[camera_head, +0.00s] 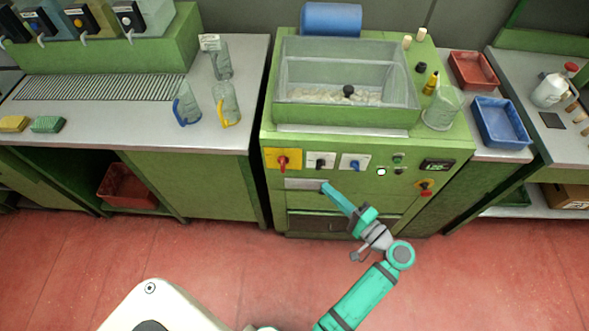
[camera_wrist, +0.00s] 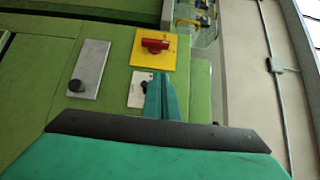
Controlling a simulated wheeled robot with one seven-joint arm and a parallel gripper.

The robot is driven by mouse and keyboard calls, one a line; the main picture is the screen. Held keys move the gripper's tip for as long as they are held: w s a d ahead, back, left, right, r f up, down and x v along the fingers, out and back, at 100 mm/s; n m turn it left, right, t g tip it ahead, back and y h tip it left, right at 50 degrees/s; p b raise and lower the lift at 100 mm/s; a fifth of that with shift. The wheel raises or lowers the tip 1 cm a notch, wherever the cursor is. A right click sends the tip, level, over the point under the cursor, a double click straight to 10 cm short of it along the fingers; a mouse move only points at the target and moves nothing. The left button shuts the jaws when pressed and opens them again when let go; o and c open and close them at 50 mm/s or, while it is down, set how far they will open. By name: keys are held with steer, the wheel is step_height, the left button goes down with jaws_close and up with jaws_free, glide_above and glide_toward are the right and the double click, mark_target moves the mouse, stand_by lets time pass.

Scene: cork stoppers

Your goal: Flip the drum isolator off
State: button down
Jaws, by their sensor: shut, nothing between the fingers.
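A red rotary handle (camera_head: 283,162) on a yellow plate (camera_head: 270,153) sits at the left of the green machine's front panel. It looks like the isolator, though no label is readable. The handle points roughly up and down in the head view. In the wrist view the red handle (camera_wrist: 155,45) lies across its yellow plate (camera_wrist: 151,61), beyond my fingertips. My gripper (camera_head: 325,187) is shut and empty, just below the white plate with a black switch (camera_head: 319,162). In the wrist view my fingers (camera_wrist: 161,84) partly cover that white plate; contact cannot be told.
A white plate with a blue switch (camera_head: 356,163), small buttons, a display (camera_head: 437,166) and a red knob on yellow (camera_head: 425,188) continue rightward. A grey plate (camera_head: 302,184) lies below the switches. The clear tub (camera_head: 345,110) stands above. Red floor in front is open.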

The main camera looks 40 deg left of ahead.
steer(key=shift+w+r, duration=0.1)
steer(key=shift+r, duration=0.05)
glide_toward(285, 160)
steer(key=w+x, duration=0.1)
steer(key=x, duration=0.3)
steer(key=shift+s+a+r, duration=0.15)
steer(key=shift+s+a, duration=0.45)
steer(key=shift+a, duration=0.05)
steer(key=shift+w+d, duration=0.1)
steer(key=shift+w+d+r, duration=0.1)
steer(key=shift+w+d, duration=0.1)
steer(key=shift+w, duration=0.1)
